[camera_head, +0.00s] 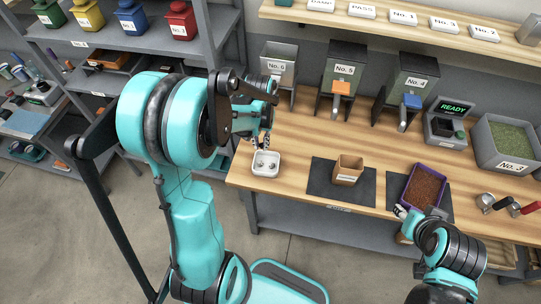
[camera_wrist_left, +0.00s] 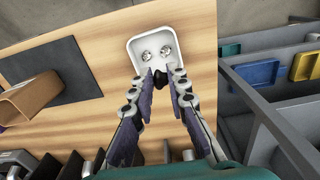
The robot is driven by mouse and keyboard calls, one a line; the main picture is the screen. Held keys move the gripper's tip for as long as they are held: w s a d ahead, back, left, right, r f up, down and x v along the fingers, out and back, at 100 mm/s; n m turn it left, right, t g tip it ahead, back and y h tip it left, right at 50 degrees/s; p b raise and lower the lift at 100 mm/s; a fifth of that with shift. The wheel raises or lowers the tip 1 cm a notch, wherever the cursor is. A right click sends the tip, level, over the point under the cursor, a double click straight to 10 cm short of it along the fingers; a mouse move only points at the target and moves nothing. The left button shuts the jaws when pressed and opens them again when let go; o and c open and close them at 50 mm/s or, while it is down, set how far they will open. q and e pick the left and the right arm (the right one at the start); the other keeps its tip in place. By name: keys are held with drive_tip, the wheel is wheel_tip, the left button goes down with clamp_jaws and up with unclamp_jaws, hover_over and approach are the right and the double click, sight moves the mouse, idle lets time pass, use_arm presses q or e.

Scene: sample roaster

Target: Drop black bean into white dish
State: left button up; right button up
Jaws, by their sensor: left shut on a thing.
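The white dish (camera_head: 266,174) sits on the wooden bench near its left front corner. It also shows in the left wrist view (camera_wrist_left: 168,22), with two small silvery pieces inside. My left gripper (camera_head: 262,147) is over the back edge of the dish, pointing down. In the left wrist view its fingertips (camera_wrist_left: 161,74) are closed around a small black bean (camera_wrist_left: 160,83), at the near edge of the dish. I cannot tell how high the bean is above it. My right gripper (camera_head: 406,216) is at the near edge of a purple tray; its jaws are unclear.
The purple tray (camera_head: 407,190) of brown grains and an open brown box (camera_head: 348,172) stand on dark mats to the right. Numbered hoppers (camera_head: 344,72) line the back. A grey bin (camera_head: 506,145) is at the far right. Shelves with colored canisters (camera_head: 133,22) stand at left.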

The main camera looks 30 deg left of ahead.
use_arm(q)
drive_tip(key=shift+s+f+b, duration=0.15)
drive_tip(key=shift+f+b, duration=0.2)
drive_tip(key=shift+f, duration=0.2)
wheel_tip(320, 180, down, 5)
drive_tip(key=b, duration=0.3)
drive_tip(key=shift+r, duration=0.15)
drive_tip(key=o, duration=0.7)
drive_tip(key=shift+o, duration=0.2)
wheel_tip(320, 180, up, 12)
drive_tip(key=shift+r, duration=0.1)
